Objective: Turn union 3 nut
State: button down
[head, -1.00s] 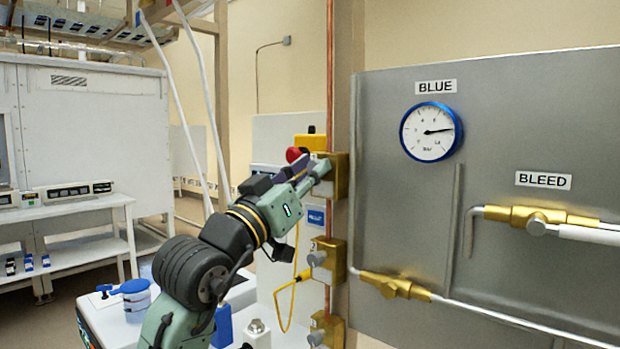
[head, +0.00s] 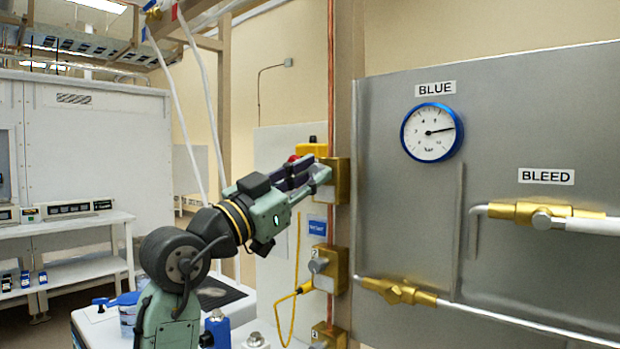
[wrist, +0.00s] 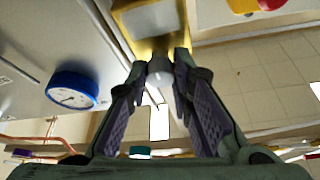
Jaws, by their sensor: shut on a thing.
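My gripper (head: 322,176) reaches the topmost of the brass union blocks (head: 340,176) on the copper pipe, left of the grey panel. In the wrist view my gripper (wrist: 160,78) has its fingertips closed on either side of a small grey nut (wrist: 157,68), below the brass block (wrist: 165,47). In the head view the fingers hide this nut. I cannot read a number on this block. The middle brass block (head: 338,272) has its own grey nut (head: 318,265), and another block (head: 333,338) sits lower down.
The grey panel (head: 400,230) carries the blue-rimmed gauge (head: 432,132) and brass valves with pale pipes. A yellow cable (head: 292,297) hangs below my gripper. A yellow box with a red button (head: 305,150) is close behind the fingers.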

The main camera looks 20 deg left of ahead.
jog(key=c, duration=1.4)
grip_release()
jog(key=v, duration=1.2)
jog(key=shift+a, duration=0.1)
